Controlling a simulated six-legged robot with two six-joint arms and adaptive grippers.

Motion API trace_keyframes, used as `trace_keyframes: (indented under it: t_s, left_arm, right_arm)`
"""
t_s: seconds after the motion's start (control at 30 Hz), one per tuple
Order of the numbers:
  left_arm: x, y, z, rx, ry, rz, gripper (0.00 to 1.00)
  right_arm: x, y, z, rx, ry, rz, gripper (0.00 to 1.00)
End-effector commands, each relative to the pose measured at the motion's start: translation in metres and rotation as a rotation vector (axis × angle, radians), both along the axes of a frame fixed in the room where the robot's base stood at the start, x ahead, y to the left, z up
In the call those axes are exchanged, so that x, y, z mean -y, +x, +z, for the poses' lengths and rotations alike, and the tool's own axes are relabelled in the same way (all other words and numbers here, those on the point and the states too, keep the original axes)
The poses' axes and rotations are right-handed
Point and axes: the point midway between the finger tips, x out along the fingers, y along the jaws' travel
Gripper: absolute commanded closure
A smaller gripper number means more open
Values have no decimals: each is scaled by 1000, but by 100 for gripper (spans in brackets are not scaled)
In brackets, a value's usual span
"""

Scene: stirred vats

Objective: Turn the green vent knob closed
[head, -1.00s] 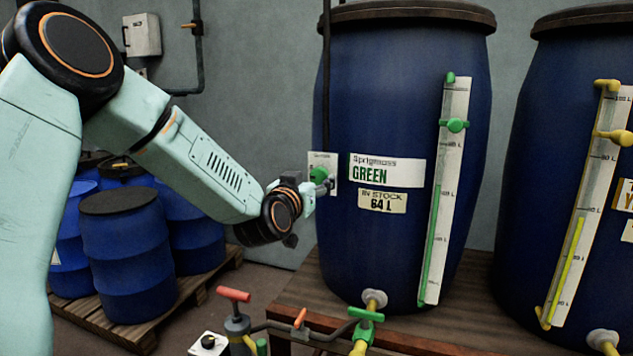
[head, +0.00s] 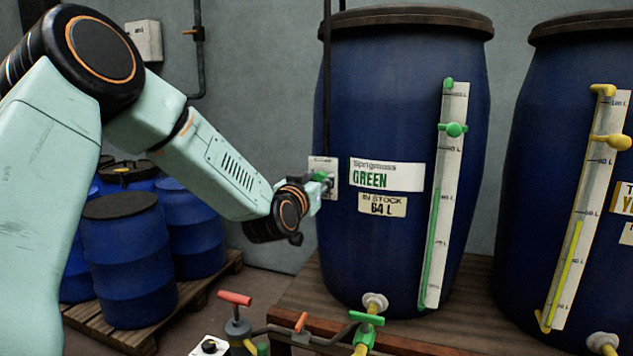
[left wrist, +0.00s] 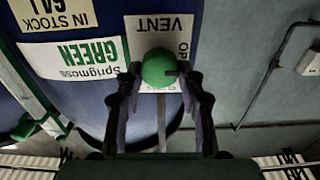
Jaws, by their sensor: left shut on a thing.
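The green vent knob (head: 319,176) sits on a white plate (head: 323,161) at the left side of the blue GREEN vat (head: 400,248). My left gripper (head: 329,181) is at the knob, and its fingers hide part of it in the head view. In the left wrist view the knob (left wrist: 158,67) is between my two fingertips, which are shut on its sides. The plate reads VENT upside down there, with partly hidden letters beside and below the knob. A dark mark on the knob points right in that view. My right gripper is not in view.
A gauge (head: 444,200) with a green slider stands on the vat's front. Another blue vat (head: 560,120) with yellow fittings is at the right. Low taps, including a red-handled one (head: 234,299), and a green-handled valve (head: 366,317) are in front. Several blue drums stand on a pallet (head: 190,300).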

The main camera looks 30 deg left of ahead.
Motion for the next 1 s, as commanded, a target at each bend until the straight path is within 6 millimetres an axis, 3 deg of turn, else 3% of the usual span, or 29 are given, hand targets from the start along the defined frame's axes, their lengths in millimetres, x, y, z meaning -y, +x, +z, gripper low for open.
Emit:
trace_keyframes:
  t_s: [0.2,0.47,1.0]
  left_arm:
    - [-1,0,-2,-3,-3,3,93]
    - [-1,0,-2,-14,32,3,93]
    - [1,0,0,-114,437,3,93]
  right_arm:
    - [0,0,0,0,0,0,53]
    - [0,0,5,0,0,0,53]
    - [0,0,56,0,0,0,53]
